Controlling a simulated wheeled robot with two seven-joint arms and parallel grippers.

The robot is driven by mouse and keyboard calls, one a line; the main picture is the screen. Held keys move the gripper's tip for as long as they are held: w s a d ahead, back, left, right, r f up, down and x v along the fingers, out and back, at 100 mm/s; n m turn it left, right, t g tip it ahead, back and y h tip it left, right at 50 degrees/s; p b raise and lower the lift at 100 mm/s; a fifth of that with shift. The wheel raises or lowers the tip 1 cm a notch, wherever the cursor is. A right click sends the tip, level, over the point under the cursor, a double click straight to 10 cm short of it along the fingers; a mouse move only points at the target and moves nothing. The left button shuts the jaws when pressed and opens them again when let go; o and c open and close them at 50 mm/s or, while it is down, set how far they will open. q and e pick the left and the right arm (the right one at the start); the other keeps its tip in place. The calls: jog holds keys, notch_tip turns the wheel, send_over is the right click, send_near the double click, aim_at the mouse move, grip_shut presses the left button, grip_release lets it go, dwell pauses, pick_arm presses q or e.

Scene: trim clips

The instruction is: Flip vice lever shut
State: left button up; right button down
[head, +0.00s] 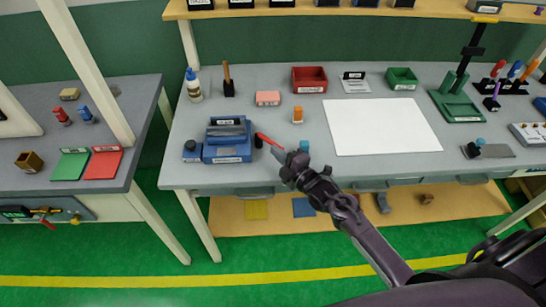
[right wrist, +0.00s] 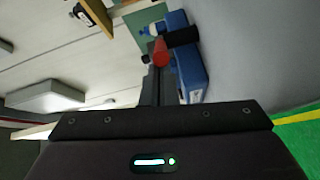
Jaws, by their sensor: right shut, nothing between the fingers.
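The blue vice (head: 228,150) stands near the front left of the grey workbench. Its lever with a red handle (head: 268,139) sticks out on its right side, tilted and pointing right and down. My right gripper (head: 280,157) is shut and empty at the bench's front edge, just in front of the red handle's end. In the right wrist view the shut fingers (right wrist: 157,82) point toward the red handle (right wrist: 160,52), with the blue vice (right wrist: 190,62) beside them. I cannot tell whether the fingers touch the handle. My left gripper is not in view.
A blue round-topped block (head: 191,151) stands left of the vice. An orange-topped part (head: 297,115) stands behind the gripper. A white sheet (head: 380,127) lies flat on the bench. A red bin (head: 309,80) and a green bin (head: 402,78) stand at the back.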

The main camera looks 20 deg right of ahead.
jog(key=shift+w+d+f+n+g+y+b, duration=0.1)
jog(key=shift+w+d+n+g+y+b, duration=0.15)
jog(key=shift+d+n+g+y+b, duration=0.5)
jog(key=shift+w+d+f+n+g+y+b, duration=0.1)
jog(key=shift+w+d+n+y+b, duration=0.3)
jog(key=shift+y+b, duration=0.65)
jog(key=shift+w+d+f+n+g+y+b, duration=0.15)
jog(key=shift+d+n+g+y+b, duration=0.4)
jog(key=shift+b, duration=0.6)
jog(key=shift+w+d+r+b, duration=0.15)
jog(key=shift+w+r+b, duration=0.1)
jog(key=shift+r+b, duration=0.15)
jog(key=shift+d, duration=0.1)
